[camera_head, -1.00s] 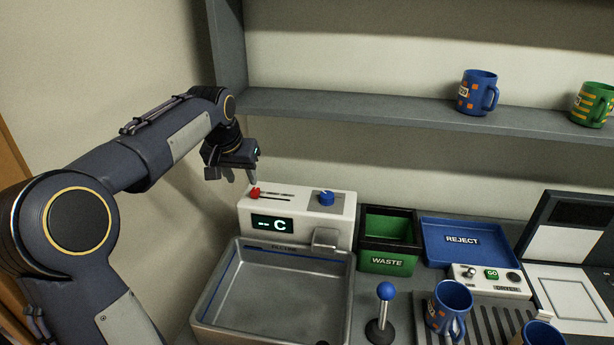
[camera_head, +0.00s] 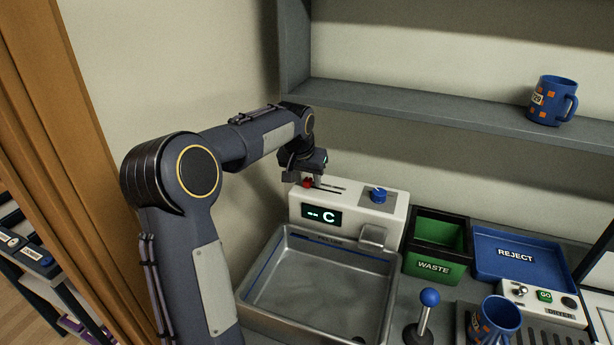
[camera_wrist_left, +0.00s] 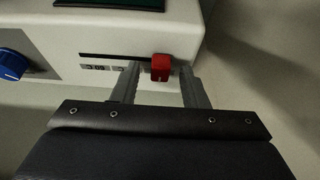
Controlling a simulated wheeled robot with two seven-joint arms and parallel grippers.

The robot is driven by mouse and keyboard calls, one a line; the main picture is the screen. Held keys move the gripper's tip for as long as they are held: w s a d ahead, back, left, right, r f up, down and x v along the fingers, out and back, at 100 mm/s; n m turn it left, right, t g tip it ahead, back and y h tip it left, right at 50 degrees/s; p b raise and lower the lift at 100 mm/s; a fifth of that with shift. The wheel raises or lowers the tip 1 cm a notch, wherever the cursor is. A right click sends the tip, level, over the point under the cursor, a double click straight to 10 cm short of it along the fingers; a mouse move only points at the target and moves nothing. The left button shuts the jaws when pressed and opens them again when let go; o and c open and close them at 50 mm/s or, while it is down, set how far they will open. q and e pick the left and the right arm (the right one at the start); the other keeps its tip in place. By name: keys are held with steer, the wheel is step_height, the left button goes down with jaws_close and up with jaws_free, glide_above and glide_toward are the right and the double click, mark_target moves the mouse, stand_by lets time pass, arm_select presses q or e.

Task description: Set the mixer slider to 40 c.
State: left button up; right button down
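The white mixer unit (camera_head: 350,232) stands behind a grey sink. Its dark display (camera_head: 321,216) reads "-- C". The red slider knob (camera_head: 308,183) sits at the left end of its slot on top of the unit. In the left wrist view the knob (camera_wrist_left: 161,67) is at the right end of the slot (camera_wrist_left: 115,57). My left gripper (camera_head: 306,180) is over the knob. In the left wrist view its fingers (camera_wrist_left: 161,80) are open, one on each side of the knob, with small gaps visible. My right gripper is not in view.
A blue dial (camera_head: 378,195) stands on the unit, right of the slot. The sink (camera_head: 322,290) is in front, and a green waste bin (camera_head: 433,267) and blue reject tray (camera_head: 515,253) are to the right. A shelf (camera_head: 430,120) with a blue mug (camera_head: 552,100) runs above.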

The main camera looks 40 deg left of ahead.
mark_target(323, 188)
arm_select(q)
jaws_close()
steer(key=d, duration=0.2)
steer(key=w+d, duration=0.1)
steer(key=d, duration=0.1)
steer(key=shift+w, duration=0.1)
steer(key=shift+a, duration=0.1)
jaws_free()
steer(key=a+b+v, duration=0.1)
steer(key=v, duration=0.6)
steer(key=shift+d+r, duration=0.45)
steer(key=shift+d, duration=0.1)
